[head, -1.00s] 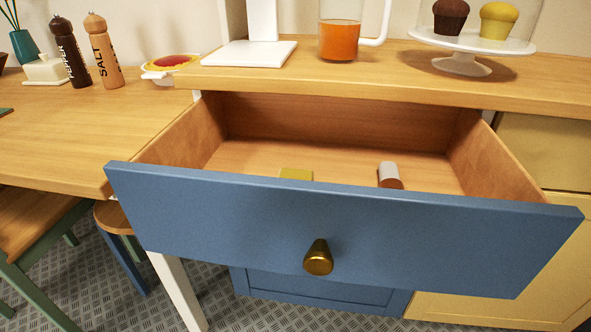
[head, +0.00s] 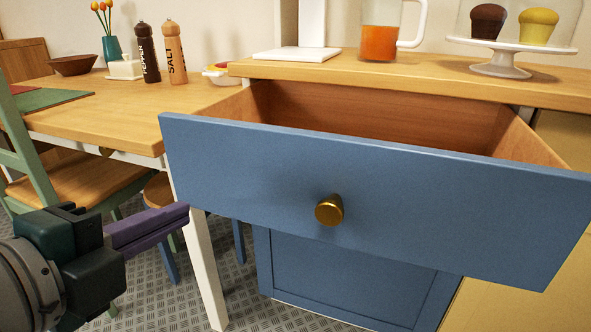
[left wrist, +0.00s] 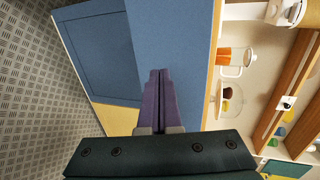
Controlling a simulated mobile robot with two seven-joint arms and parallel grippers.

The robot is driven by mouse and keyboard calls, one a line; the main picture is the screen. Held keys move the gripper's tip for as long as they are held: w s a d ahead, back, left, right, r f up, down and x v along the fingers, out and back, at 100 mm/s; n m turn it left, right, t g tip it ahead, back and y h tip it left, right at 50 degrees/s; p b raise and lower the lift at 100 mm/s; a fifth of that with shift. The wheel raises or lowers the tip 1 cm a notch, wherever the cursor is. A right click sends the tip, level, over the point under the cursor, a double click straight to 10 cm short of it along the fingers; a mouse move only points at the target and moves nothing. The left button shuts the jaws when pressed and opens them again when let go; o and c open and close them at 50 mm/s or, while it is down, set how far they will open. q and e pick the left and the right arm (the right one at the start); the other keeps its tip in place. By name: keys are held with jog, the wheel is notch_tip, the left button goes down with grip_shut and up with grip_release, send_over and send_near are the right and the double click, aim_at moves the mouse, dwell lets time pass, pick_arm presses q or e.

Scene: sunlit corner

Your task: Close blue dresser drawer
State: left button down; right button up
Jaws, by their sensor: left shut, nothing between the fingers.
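The blue dresser drawer (head: 400,190) stands pulled out from the dresser, with its wooden inside showing above the front. A round brass knob (head: 329,210) sits at the middle of the drawer front. My left gripper (head: 186,212) is shut and empty, with its purple fingers pointing right toward the lower left part of the drawer front. In the left wrist view the shut fingers (left wrist: 159,78) overlap the blue front (left wrist: 172,40); I cannot tell whether they touch it. My right gripper is not in view.
The dresser top (head: 420,75) bears a jug of orange drink (head: 379,42) and a cake stand (head: 510,48). A wooden table (head: 100,105) with salt and pepper mills stands at the left, with a green chair (head: 30,160) beside it. A white table leg (head: 203,255) stands near my gripper.

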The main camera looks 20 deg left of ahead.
aim_at(236, 182)
pick_arm(q)
jog(key=b+x, duration=0.1)
jog(key=x, duration=0.5)
jog(key=b+x, duration=0.1)
jog(key=x, duration=0.1)
jog(key=shift+w+r+b, duration=0.15)
jog(key=shift+w+b, duration=0.15)
jog(key=shift+w, duration=0.2)
jog(key=shift+w+d+r, duration=0.1)
jog(key=shift+w, duration=0.35)
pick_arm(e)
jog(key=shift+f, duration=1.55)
